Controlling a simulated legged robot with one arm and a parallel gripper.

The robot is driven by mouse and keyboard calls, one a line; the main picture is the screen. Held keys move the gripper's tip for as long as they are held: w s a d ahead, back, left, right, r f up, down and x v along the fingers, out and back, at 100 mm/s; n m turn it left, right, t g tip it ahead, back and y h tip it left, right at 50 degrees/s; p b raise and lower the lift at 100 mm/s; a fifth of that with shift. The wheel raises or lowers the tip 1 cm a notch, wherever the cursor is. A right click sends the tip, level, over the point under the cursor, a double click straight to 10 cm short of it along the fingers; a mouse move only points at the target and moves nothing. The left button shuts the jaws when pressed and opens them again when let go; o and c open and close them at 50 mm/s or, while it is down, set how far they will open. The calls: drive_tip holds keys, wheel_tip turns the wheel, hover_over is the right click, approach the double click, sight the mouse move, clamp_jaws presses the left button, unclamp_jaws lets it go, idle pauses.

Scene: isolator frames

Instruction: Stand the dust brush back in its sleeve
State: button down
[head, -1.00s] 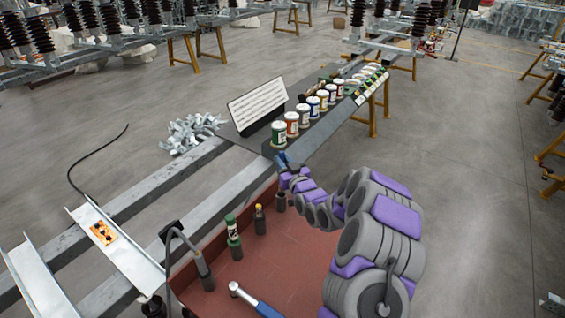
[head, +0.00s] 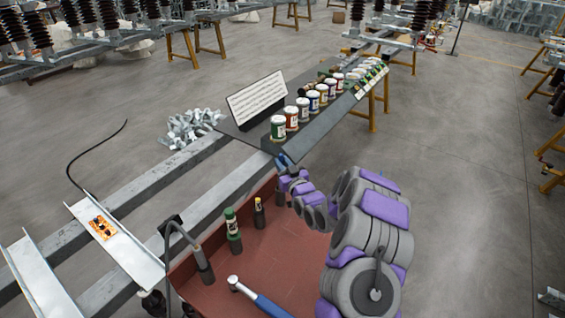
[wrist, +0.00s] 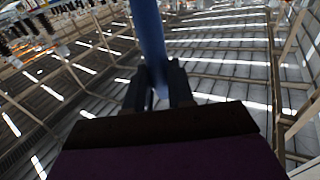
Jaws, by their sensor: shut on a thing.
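My gripper (wrist: 158,82) is shut on a blue rod-like handle (wrist: 149,35), which I take for the dust brush; no bristles show. In the head view the gripper (head: 285,164) is small, at the far end of my arm, above the back corner of the red tray, with a bit of blue at it. A dark upright sleeve (head: 280,198) stands in that corner, just below the gripper and partly hidden by my arm. The gap between the brush and the sleeve cannot be judged.
A dark shelf with several paint cans (head: 278,129) lies just beyond the gripper.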

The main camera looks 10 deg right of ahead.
wheel_tip(320, 180, down, 6)
drive_tip(key=b, duration=0.1)
drive_tip(key=shift+f, duration=0.25)
idle(0.9)
drive_tip(key=c, duration=0.9)
unclamp_jaws()
drive_tip(key=p+v, duration=0.3)
drive_tip(key=v, duration=1.4)
drive_tip(key=shift+s+d+f+p, duration=0.1)
drive_tip(key=shift+s+d+p, duration=0.05)
drive_tip(key=shift+p, duration=0.15)
